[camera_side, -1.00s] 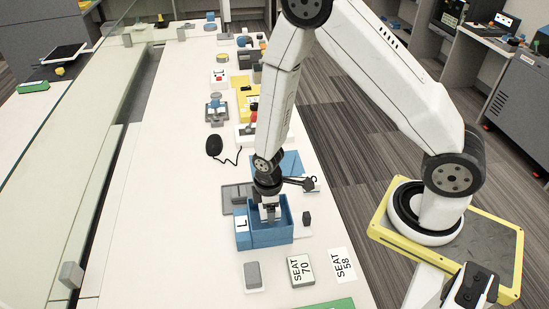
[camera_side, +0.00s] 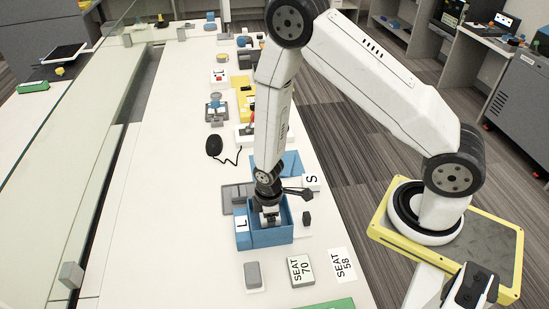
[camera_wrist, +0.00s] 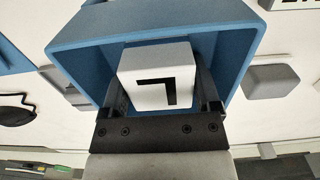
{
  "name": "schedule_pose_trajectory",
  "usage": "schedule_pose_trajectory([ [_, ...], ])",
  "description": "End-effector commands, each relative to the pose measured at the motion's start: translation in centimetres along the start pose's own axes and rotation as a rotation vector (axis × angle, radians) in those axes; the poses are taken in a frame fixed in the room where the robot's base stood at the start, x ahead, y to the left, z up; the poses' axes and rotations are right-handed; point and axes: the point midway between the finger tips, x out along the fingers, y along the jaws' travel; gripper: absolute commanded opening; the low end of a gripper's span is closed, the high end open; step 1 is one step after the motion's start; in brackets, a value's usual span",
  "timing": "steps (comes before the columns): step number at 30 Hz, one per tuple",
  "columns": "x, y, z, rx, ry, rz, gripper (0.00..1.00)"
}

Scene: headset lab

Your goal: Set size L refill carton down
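The size L refill carton, a white block with a black L on its face, shows in the wrist view (camera_wrist: 140,66) inside an open blue bin. The blue bin (camera_side: 268,238) stands on the white table and has an L label (camera_side: 241,225) on its left side. My gripper (camera_side: 268,217) reaches straight down into this bin. In the wrist view its dark fingers (camera_wrist: 162,105) lie close along both sides of the carton, shut on it. The carton's underside is hidden, so I cannot tell whether it touches the bin floor.
A second blue bin (camera_side: 290,160) with an S label stands just behind. A small dark block (camera_side: 307,218) is at right.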

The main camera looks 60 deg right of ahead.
Motion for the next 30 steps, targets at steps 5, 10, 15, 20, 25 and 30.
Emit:
schedule_pose_trajectory([
  [5, 0.0, 0.0, 0.0, 0.000, 0.000, 0.000, 1.00],
  [10, -0.1, 0.0, 0.0, 0.000, 0.001, 0.001, 1.00],
  [15, -0.5, 0.1, -0.1, 0.000, 0.002, 0.002, 1.00],
  [20, -1.5, 0.1, -0.1, 0.000, 0.002, 0.002, 1.00],
  [25, -3.0, 0.1, -0.1, 0.000, 0.003, 0.002, 1.00],
  [30, -4.8, 0.1, -0.1, 0.000, 0.003, 0.002, 1.00],
])
